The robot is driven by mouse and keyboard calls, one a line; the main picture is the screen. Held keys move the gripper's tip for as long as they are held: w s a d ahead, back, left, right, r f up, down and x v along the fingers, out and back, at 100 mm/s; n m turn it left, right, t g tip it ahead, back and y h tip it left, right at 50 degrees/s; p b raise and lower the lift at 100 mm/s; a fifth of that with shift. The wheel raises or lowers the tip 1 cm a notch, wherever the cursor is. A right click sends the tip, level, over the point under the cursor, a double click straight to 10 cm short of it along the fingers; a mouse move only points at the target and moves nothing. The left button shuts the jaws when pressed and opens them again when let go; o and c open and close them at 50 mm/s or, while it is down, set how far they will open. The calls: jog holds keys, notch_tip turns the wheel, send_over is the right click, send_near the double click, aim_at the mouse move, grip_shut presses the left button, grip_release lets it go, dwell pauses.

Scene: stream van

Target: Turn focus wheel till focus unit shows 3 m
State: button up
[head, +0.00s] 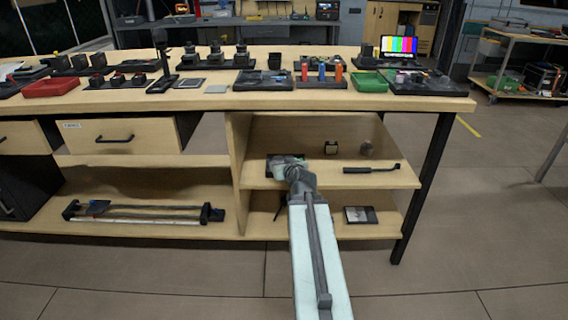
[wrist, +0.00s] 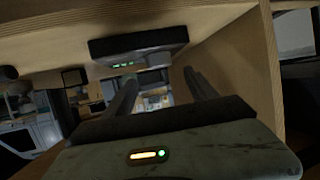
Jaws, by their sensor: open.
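A black box with small green lit marks (wrist: 138,47), which looks like the focus unit, is ahead of my gripper in the wrist view, whose picture seems upside down. Its reading is too small to tell. My gripper (wrist: 160,80) is open, its two dark fingers apart with nothing between them. In the head view my gripper (head: 287,161) is inside the middle shelf bay at its left side, largely covering a dark thing there.
A wooden divider (head: 240,158) is close at the left. The tabletop (head: 225,101) above holds many things. The shelf's front middle is clear.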

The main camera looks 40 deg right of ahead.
jog(key=w+a+f+n+g+y+p, duration=0.1)
jog(key=a+f+n+g+y, duration=0.2)
jog(key=a, duration=0.8)
jog(key=w+a+f+g+y, duration=0.15)
jog(key=a+f, duration=0.35)
jog(key=a, duration=0.6)
jog(key=s+a+f+n+g, duration=0.1)
jog(key=s+a+f+g, duration=0.2)
jog(key=a, duration=0.4)
jog(key=s+a+g+y+p, duration=0.1)
jog(key=s+a+g, duration=0.1)
jog(key=s+a, duration=0.35)
jog(key=s+a+f+n+g, duration=0.1)
jog(key=s+a+f+g, duration=0.2)
jog(key=a, duration=0.4)
notch_tip(320, 180, up, 39)
jog(key=p, duration=3.8)
jog(key=shift+s+r, duration=0.15)
jog(key=shift+s, duration=0.2)
